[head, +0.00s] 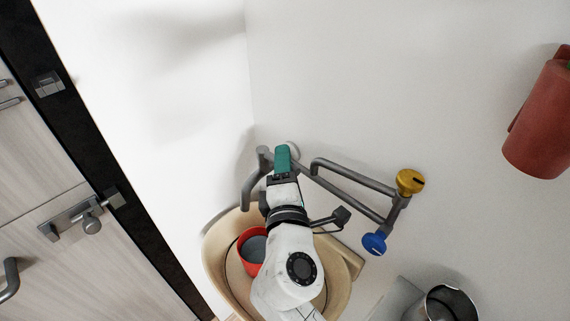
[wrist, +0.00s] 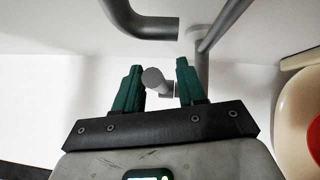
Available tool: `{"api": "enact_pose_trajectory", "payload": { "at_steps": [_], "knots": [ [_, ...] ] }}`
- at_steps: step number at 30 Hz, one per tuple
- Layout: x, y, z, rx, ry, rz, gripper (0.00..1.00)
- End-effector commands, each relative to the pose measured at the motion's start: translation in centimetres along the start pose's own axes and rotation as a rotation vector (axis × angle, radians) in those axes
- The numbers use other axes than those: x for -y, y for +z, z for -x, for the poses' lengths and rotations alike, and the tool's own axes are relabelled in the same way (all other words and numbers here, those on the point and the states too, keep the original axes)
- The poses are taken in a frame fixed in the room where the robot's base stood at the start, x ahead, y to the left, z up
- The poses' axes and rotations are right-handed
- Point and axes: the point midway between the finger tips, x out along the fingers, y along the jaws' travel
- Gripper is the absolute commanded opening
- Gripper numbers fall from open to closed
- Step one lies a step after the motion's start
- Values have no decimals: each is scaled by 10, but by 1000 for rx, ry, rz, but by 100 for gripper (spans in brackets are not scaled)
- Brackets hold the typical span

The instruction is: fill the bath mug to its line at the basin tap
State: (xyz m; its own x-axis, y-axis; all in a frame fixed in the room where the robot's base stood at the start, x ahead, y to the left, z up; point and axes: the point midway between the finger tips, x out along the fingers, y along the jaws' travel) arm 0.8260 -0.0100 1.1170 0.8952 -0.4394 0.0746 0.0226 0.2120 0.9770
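The red mug (head: 243,240) stands in the beige basin (head: 216,246), left of my arm. Its inside looks grey-blue; I cannot tell its water level or see a line. A grey pipe (head: 249,188) bends down above the basin's left side. My gripper (head: 283,158) is above the basin near the wall. In the wrist view, my gripper (wrist: 160,85) is open, its green fingers on either side of a short grey round peg (wrist: 155,80), with gaps visible. A red part of the mug (wrist: 314,140) shows at the right edge.
A second grey pipe (head: 350,175) carries a yellow knob (head: 410,181) and a blue knob (head: 374,243) on the right. A dark red container (head: 543,120) is on the right wall. A metal pot (head: 447,304) stands lower right. A door (head: 45,190) is at left.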

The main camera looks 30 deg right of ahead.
Motion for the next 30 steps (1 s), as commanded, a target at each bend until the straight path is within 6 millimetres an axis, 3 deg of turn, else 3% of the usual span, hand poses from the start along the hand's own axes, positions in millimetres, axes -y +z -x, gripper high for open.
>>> {"api": "enact_pose_trajectory", "payload": {
  "at_steps": [11, 24, 30],
  "knots": [
    [0, -1, 8, -1, 2, -1, 42],
    [3, -1, 86, -2, 0, -1, 42],
    [1, 0, 105, 0, 1, -1, 42]
  ]
}}
